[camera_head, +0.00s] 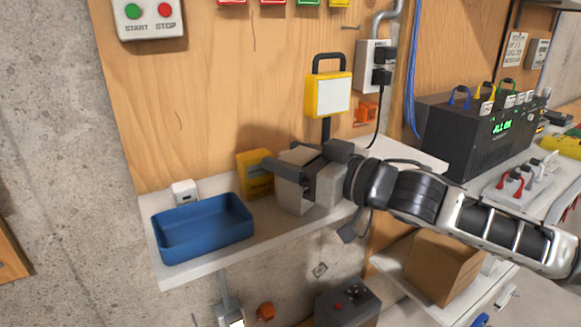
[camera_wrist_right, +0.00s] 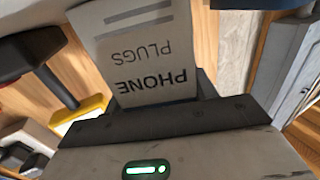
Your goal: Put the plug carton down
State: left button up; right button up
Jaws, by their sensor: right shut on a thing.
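The plug carton (camera_head: 290,196) is a grey-white box at the right part of the white wall shelf in the head view. In the right wrist view the carton (camera_wrist_right: 135,50) shows the words "PHONE PLUGS" upside down. My right gripper (camera_head: 310,172) is shut on the carton, with its arm coming in from the right. The carton looks upright over the shelf (camera_head: 240,245); I cannot tell whether its base touches the shelf. My left gripper is not in view.
A blue open bin (camera_head: 203,228) stands on the shelf's left part, with a small white box (camera_head: 184,192) behind it. A yellow box (camera_head: 255,174) stands close behind the carton. A yellow-framed panel (camera_head: 328,95) hangs above. A black device (camera_head: 480,130) is at the right.

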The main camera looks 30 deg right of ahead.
jog(key=o, duration=1.1)
jog(key=shift+c, duration=0.2)
